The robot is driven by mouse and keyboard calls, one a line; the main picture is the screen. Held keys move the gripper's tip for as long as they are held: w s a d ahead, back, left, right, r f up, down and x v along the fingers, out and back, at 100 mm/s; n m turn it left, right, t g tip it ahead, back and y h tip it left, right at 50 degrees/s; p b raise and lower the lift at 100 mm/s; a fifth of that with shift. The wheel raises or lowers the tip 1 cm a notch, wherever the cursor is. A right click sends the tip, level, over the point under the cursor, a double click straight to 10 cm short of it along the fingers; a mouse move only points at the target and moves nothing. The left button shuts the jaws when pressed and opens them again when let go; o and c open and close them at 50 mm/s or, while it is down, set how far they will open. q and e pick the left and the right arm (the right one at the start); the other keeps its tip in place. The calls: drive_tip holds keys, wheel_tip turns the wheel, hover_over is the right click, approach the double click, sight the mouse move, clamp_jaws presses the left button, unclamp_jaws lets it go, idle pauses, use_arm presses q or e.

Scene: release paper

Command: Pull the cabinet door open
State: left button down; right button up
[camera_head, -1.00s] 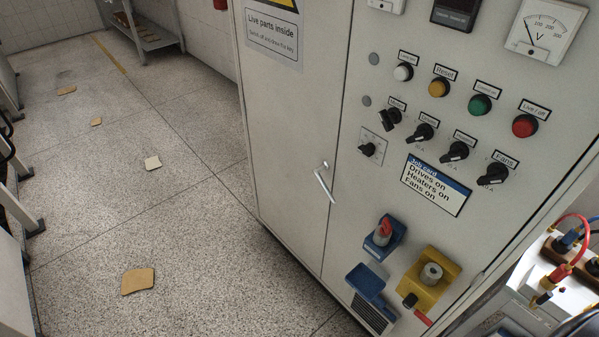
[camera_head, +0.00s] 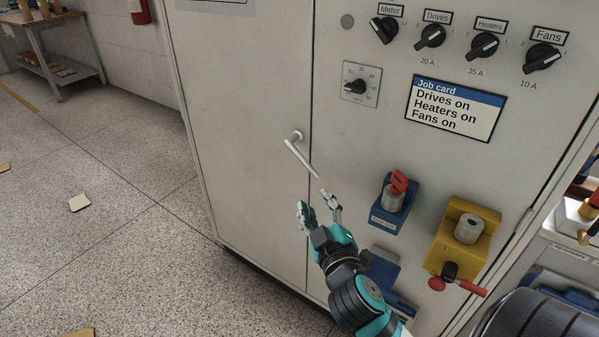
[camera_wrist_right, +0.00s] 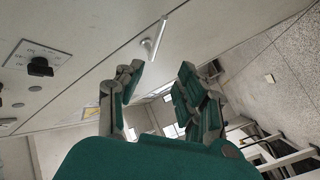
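The grey cabinet door (camera_head: 240,120) is shut, with a narrow seam on its right side. Its silver lever handle (camera_head: 299,152) sits near that seam and slants down to the right. My right gripper (camera_head: 319,206) is just below the handle's lower end, with its two fingers apart and nothing between them. In the right wrist view the handle (camera_wrist_right: 158,38) is ahead of the open fingers (camera_wrist_right: 155,90), and I see a gap between them and it. My left gripper is not in view.
The fixed panel to the right carries black knobs (camera_head: 430,37), a job card (camera_head: 455,108), a blue holder (camera_head: 391,203) with a red key and a yellow holder (camera_head: 463,240). These stick out beside my right arm. The floor (camera_head: 110,235) left of the cabinet is mostly clear.

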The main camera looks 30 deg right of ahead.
sight(301, 159)
drive_tip(key=x, duration=1.7)
drive_tip(key=shift+d+r, duration=0.2)
drive_tip(key=shift+r, duration=0.2)
drive_tip(key=shift+c, duration=0.4)
clamp_jaws()
